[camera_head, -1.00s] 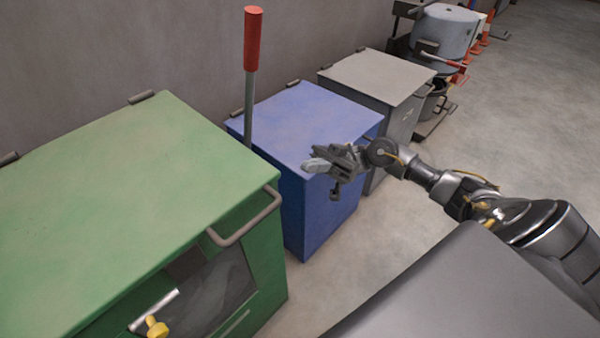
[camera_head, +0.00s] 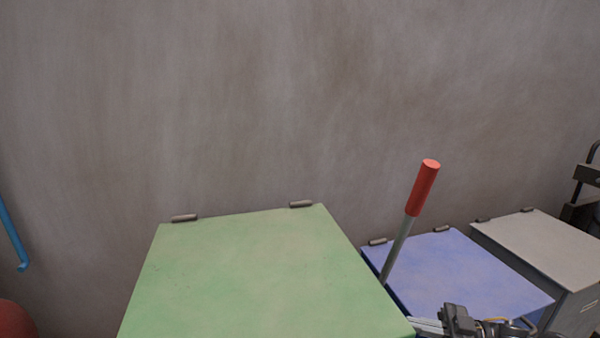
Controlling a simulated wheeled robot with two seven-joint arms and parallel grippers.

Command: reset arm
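My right gripper (camera_head: 428,325) shows at the bottom edge of the head view, in front of the blue box and near the front right corner of the green box. Its fingers point left. The lower part of the gripper and most of the arm are cut off by the frame, so I cannot tell whether the fingers are open or shut. My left gripper and arm are not in view.
A green box (camera_head: 250,275) fills the lower middle. A lever with a red grip (camera_head: 424,187) rises between it and a blue box (camera_head: 465,270). A grey box (camera_head: 540,245) stands at right. Behind is a bare wall (camera_head: 250,100). A blue bar (camera_head: 12,230) is at left.

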